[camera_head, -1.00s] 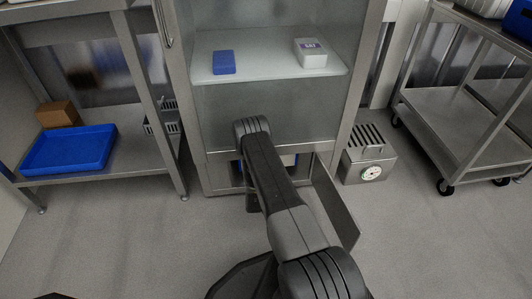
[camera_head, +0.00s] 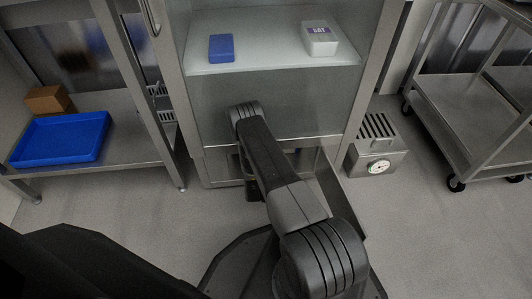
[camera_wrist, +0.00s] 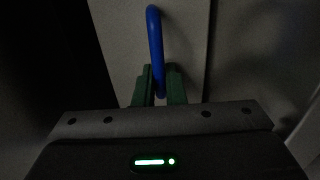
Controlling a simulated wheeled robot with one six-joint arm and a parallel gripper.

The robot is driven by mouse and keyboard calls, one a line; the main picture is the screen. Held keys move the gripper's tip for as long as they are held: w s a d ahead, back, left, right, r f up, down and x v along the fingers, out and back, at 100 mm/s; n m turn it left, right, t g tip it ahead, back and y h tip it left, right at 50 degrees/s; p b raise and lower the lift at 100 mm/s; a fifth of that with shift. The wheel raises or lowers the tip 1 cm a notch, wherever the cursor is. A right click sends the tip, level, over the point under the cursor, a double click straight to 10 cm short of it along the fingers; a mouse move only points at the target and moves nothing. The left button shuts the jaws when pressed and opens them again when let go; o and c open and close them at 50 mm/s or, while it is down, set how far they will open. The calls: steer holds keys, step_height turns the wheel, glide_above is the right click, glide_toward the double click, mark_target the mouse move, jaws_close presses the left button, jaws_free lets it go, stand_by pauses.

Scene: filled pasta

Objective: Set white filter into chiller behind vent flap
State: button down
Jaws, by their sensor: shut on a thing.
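The chiller (camera_head: 190,110) stands ahead with a glass front. At its base is a low opening (camera_head: 300,157), largely covered by my arm. The vent flap (camera_head: 342,195) stands swung out at the right of that opening. In the wrist view my gripper (camera_wrist: 160,78) has its green fingers shut on a blue loop handle (camera_wrist: 155,35). Behind the loop is a pale panel, which looks like the white filter (camera_wrist: 182,40). My arm hides the gripper and filter in the head view. The dark wrist view does not show how deep the filter sits.
A grey box with a dial (camera_head: 378,158) stands on the floor right of the flap. A blue tray (camera_head: 60,140) and a brown box (camera_head: 48,99) are on the left shelf. A blue block (camera_head: 221,48) and white tub (camera_head: 320,40) are inside the chiller. A wheeled cart (camera_head: 455,115) stands right.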

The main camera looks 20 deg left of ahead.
steer(key=shift+f, duration=0.1)
steer(key=c, duration=1.5)
jaws_free()
steer(key=shift+s+d+r, duration=0.1)
steer(key=shift+s+r, duration=0.1)
steer(key=p+v, duration=0.4)
steer(key=v, duration=0.7)
steer(key=shift+s+d, duration=0.15)
steer(key=shift+s, duration=0.05)
